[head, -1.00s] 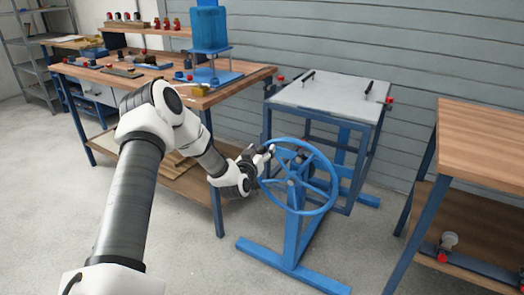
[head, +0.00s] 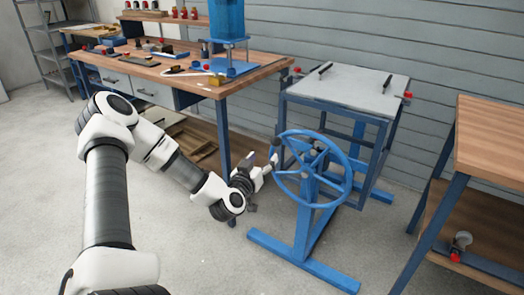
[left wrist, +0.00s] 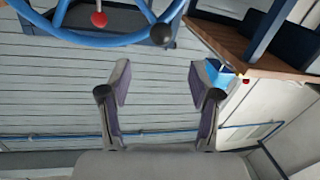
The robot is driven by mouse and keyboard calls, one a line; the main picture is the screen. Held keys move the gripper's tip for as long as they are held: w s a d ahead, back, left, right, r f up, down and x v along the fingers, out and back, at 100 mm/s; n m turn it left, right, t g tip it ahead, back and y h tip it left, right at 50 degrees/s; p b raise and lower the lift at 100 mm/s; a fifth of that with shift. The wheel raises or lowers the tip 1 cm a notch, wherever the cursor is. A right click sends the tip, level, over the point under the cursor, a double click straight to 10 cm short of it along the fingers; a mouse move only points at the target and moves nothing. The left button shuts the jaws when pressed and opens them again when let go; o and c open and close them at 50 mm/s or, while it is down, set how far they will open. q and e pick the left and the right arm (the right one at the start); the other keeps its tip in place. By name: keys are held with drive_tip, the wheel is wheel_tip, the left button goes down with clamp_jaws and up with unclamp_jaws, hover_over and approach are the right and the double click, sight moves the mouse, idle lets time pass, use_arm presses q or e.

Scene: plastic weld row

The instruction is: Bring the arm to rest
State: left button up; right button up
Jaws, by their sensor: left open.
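My left arm comes in from the left in the head view. Its gripper (head: 268,170) is just left of the blue handwheel (head: 345,186), apart from it as far as I can tell. In the left wrist view the gripper (left wrist: 158,85) has its two fingers spread wide with nothing between them. The handwheel's rim (left wrist: 105,43) crosses the top left of that view, with a dark knob on it. My right gripper is in neither view.
The handwheel stands on a blue floor frame (head: 305,262) before a grey-topped table (head: 345,92). A wooden workbench (head: 150,72) with tools and a blue press stands at back left. Another wooden bench (head: 490,135) is at right. Bare floor lies in front.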

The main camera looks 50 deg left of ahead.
use_arm(q)
drive_tip(key=shift+f, duration=0.1)
idle(0.4)
drive_tip(key=s+d+f+m+g+h, duration=0.3)
drive_tip(key=d+f+m+h, duration=0.15)
drive_tip(key=d+f, duration=0.6)
drive_tip(key=s+d+f+m+g+h, duration=0.3)
drive_tip(key=d+f+m, duration=0.2)
drive_tip(key=d+f, duration=0.5)
drive_tip(key=s+d+f+g, duration=0.3)
drive_tip(key=s+d, duration=0.1)
drive_tip(key=s, duration=0.2)
drive_tip(key=s+d+f+g, duration=0.3)
drive_tip(key=s+d+f, duration=0.1)
drive_tip(key=s, duration=0.2)
drive_tip(key=s+r+n+g+p, duration=0.1)
drive_tip(key=s+n+g+p, duration=0.2)
drive_tip(key=s, duration=0.6)
wheel_tip(320, 180, up, 20)
drive_tip(key=p, duration=1.9)
drive_tip(key=shift+r+g, duration=0.25)
drive_tip(key=shift+g, duration=0.15)
drive_tip(key=shift+a+y, duration=0.1)
drive_tip(key=shift+y, duration=0.15)
